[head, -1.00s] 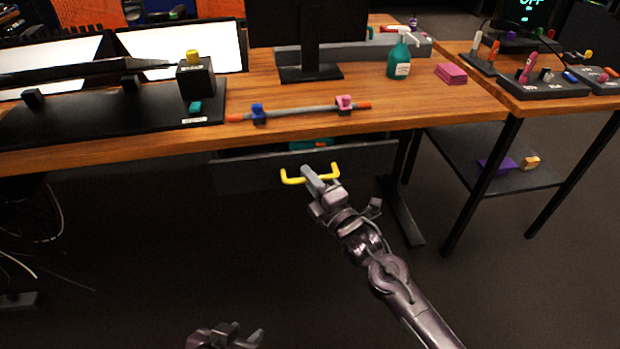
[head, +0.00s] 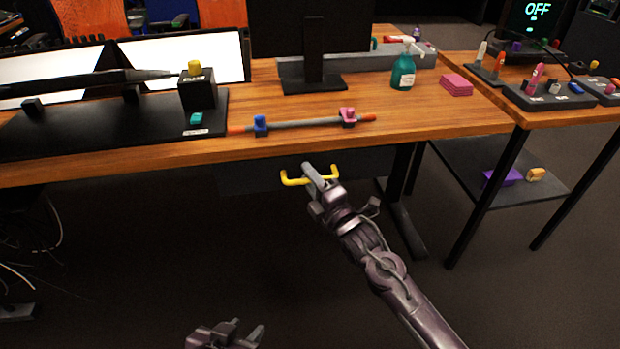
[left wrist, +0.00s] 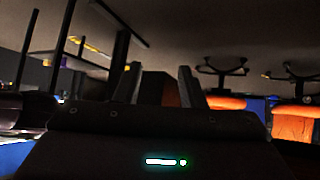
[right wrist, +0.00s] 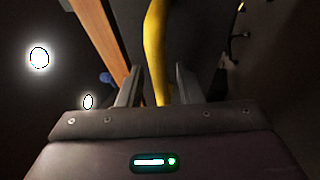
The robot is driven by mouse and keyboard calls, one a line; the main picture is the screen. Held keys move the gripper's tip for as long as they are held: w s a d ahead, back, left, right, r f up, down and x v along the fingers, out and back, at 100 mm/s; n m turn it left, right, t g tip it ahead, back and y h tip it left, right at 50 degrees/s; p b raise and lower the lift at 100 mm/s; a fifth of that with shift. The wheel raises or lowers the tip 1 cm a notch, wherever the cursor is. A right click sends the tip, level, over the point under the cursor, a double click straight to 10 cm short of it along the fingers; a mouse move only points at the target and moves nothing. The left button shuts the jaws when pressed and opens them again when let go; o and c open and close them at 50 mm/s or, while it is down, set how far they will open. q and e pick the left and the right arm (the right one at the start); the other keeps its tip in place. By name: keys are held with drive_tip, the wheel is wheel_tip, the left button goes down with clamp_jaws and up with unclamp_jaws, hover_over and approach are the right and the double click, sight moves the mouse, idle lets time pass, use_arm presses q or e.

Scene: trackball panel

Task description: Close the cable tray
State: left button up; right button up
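The cable tray (head: 245,175) is a dark drawer under the wooden desk, with a yellow handle (head: 291,181) on its front. Its front sits close under the desk edge and no interior shows; I cannot tell whether it is fully flush. My right gripper (head: 313,174) is at the handle. In the right wrist view the yellow handle (right wrist: 155,45) passes between the spread fingers, with narrow gaps beside it. My left gripper (head: 243,331) is low in front of the desk, open and empty; its spread fingers (left wrist: 160,80) also show in the left wrist view.
On the desk (head: 270,148) lie a bar with blue and pink clips (head: 300,124), a black box with a yellow ball (head: 197,90), a monitor (head: 312,50) and a spray bottle (head: 403,73). A side table (head: 535,110) stands right. The floor in front is clear.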

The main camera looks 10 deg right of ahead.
use_arm(q)
drive_tip(key=shift+s+f, duration=0.1)
drive_tip(key=shift+f, duration=0.05)
use_arm(e)
drive_tip(key=shift+f, duration=0.2)
